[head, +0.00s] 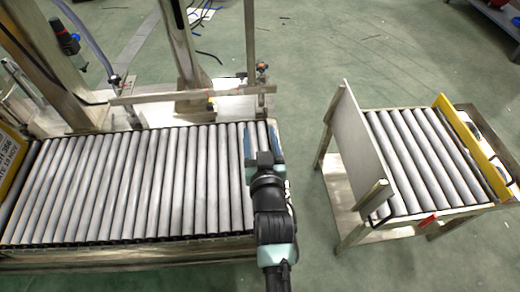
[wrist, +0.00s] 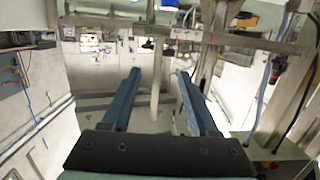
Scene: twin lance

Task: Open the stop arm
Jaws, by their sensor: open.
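A long pale metal bar (head: 180,95), which looks like the stop arm, runs level along the far side of the left roller conveyor. Its right end lies near a small upright fitting (head: 262,72). My gripper (head: 261,130) is over the conveyor's right end, just short of the bar's right end in the picture and apart from it. A bar (wrist: 235,40) crosses the upper part of that view beyond the fingertips, probably the same one.
The left roller conveyor (head: 130,185) is empty. A separate roller table (head: 425,160) with a white side panel (head: 352,150) and yellow edge (head: 470,145) stands right, across a floor gap (head: 305,180). Metal posts (head: 180,45) rise behind the bar.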

